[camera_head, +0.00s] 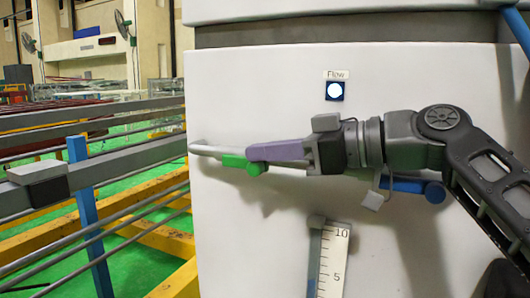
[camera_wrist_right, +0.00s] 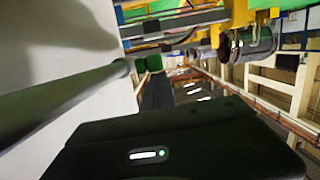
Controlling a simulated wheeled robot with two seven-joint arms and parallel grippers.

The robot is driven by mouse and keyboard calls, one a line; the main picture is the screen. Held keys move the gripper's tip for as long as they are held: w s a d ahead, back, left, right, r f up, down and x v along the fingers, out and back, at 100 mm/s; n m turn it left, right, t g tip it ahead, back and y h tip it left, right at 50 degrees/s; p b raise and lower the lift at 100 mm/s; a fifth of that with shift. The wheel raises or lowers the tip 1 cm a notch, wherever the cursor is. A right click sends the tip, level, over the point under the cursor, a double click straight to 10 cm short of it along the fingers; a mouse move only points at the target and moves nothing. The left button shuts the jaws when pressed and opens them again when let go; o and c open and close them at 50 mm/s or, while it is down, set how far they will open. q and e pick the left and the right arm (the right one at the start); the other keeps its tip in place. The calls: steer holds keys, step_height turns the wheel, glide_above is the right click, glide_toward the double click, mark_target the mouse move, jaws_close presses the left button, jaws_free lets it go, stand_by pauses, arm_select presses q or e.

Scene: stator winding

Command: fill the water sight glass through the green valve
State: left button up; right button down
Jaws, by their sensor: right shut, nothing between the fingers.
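The green valve (camera_head: 243,163) sits on a grey pipe (camera_head: 208,150) along the white cabinet wall. My right gripper (camera_head: 250,153) is shut and empty, its purple finger beside the valve's handle; I cannot tell whether they touch. In the right wrist view, green valve parts (camera_wrist_right: 140,65) show at the end of the pipe (camera_wrist_right: 60,100), beyond my gripper's dark fingers (camera_wrist_right: 157,90). The sight glass (camera_head: 314,262) stands low on the cabinet beside a white scale (camera_head: 334,260) marked 10 and 5. My left gripper is out of view.
A lit white lamp (camera_head: 336,91) labelled Flow is above my right arm. A blue valve handle (camera_head: 415,187) lies behind and below my right wrist. Grey rails (camera_head: 120,165), a blue post (camera_head: 90,220) and yellow beams (camera_head: 45,235) stand to the left over a green floor.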

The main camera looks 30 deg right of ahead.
step_height(320, 180, up, 10)
steer(key=p, duration=0.5)
stand_by(0.6)
